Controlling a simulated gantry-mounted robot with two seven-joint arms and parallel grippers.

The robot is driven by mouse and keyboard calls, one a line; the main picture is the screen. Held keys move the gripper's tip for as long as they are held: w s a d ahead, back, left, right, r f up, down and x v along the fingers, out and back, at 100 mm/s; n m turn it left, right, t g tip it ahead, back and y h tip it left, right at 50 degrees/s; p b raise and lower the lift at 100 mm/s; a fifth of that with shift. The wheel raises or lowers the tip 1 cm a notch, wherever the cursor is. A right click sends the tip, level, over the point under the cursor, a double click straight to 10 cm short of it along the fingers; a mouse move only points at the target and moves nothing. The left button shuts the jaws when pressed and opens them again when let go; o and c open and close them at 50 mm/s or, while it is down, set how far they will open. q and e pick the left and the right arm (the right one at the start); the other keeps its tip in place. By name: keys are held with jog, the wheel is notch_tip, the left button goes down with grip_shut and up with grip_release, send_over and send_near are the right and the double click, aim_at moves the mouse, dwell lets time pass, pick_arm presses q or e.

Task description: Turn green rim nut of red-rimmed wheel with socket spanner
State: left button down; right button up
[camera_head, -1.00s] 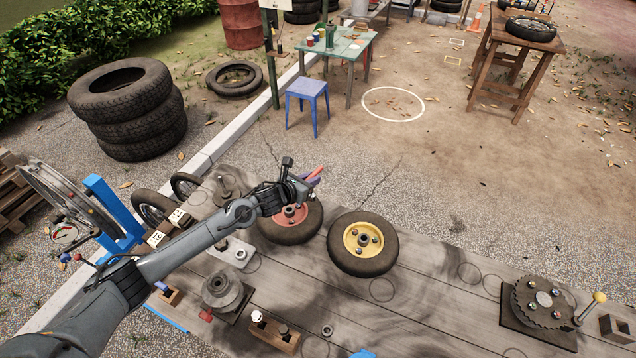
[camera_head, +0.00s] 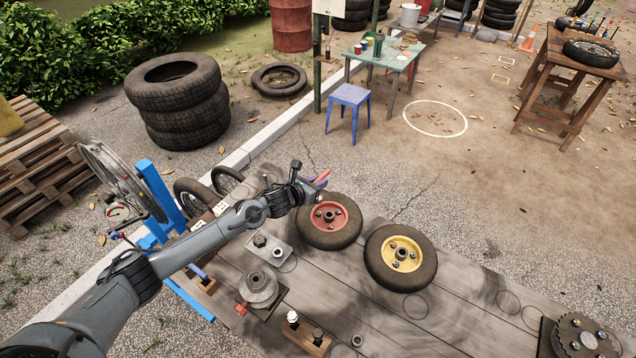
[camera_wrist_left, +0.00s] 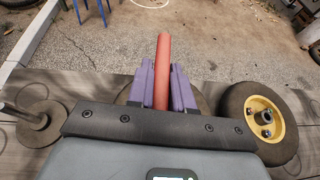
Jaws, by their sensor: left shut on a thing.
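The red-rimmed wheel (camera_head: 343,235) lies on the wooden bench top, its rim and hub facing up. Small nuts show on its rim, but I cannot tell which one is green. My left gripper (camera_head: 318,184) is just above the far left side of this wheel. It is shut on a red handle, which I take as the socket spanner (camera_wrist_left: 163,60), standing between the purple fingers (camera_wrist_left: 162,85) in the left wrist view. The spanner's socket end is hidden. The gripper mostly covers the red-rimmed wheel in the wrist view. My right gripper is out of view.
A yellow-rimmed wheel (camera_head: 424,262) lies close to the right. A grey stepped pulley (camera_head: 260,287), a wooden block with bolts (camera_head: 305,333) and a metal plate (camera_head: 268,249) sit nearer. A blue stand (camera_head: 160,195) rises at left. The bench between the yellow-rimmed wheel and the right-hand disc is clear.

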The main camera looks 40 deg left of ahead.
pick_arm(q)
notch_tip(320, 180, down, 4)
jog(key=b, duration=0.3)
jog(key=shift+r, duration=0.1)
jog(key=shift+f+b, duration=0.7)
jog(key=shift+b, duration=0.1)
dwell(0.8)
dwell(0.5)
jog(key=shift+f+b, duration=0.45)
jog(key=shift+b, duration=0.15)
jog(key=shift+f+b, duration=0.6)
jog(key=shift+f, duration=0.1)
